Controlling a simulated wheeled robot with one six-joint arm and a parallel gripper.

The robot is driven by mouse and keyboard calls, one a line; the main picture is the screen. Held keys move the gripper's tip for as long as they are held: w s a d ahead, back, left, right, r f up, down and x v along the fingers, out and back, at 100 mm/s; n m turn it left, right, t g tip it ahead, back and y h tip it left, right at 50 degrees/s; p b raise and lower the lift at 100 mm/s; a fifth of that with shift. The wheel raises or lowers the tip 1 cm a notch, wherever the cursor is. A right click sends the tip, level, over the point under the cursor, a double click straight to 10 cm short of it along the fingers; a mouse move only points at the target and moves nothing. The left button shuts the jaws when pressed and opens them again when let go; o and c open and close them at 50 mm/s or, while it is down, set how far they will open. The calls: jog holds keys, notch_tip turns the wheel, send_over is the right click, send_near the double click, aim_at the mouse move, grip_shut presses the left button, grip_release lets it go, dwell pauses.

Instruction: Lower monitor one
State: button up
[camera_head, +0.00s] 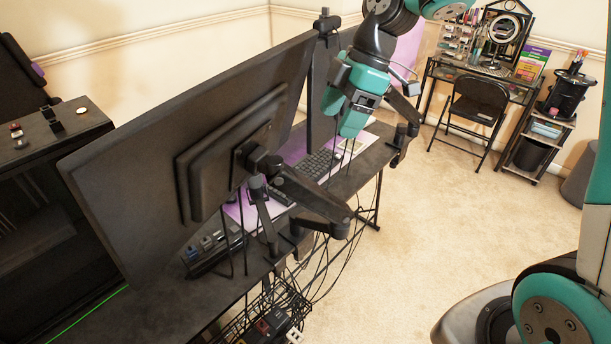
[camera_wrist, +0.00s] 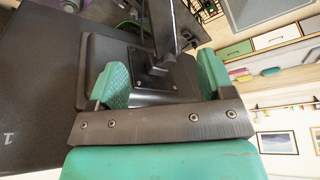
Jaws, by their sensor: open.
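A black monitor (camera_wrist: 35,85) fills the left of the wrist view, with a white "1" on its back. Its mount bracket (camera_wrist: 158,78) lies between the two green fingers of my gripper (camera_wrist: 160,80). The fingers stand apart, one on each side of the bracket; I cannot tell whether either touches it. In the head view my gripper (camera_head: 350,105) is beside the farther monitor (camera_head: 318,100), which shows nearly edge-on and is partly hidden by the nearer one. The nearer large monitor (camera_head: 130,160) is tilted on its own arm (camera_head: 310,200), its back toward me.
The black desk (camera_head: 215,290) holds keyboards (camera_head: 318,167) and purple mats. Cables and a wire basket (camera_head: 265,310) hang at its edge. A black cabinet (camera_head: 45,200) stands at left. A folding chair (camera_head: 473,110) and vanity stand at back right. Carpet (camera_head: 420,220) is clear.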

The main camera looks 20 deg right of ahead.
aim_at(308, 182)
jog(key=p+x, duration=0.3)
jog(key=x, duration=1.3)
jog(key=shift+a+f, duration=0.1)
jog(key=shift+f, duration=0.3)
jog(key=shift+c, duration=0.4)
jog(key=c, duration=1.2)
jog(key=shift+s+a+f+h+b, duration=0.1)
jog(key=shift+a+f+h+b, duration=0.7)
jog(key=shift+f+h, duration=0.15)
jog(key=shift+r, duration=0.1)
jog(key=o, duration=1.3)
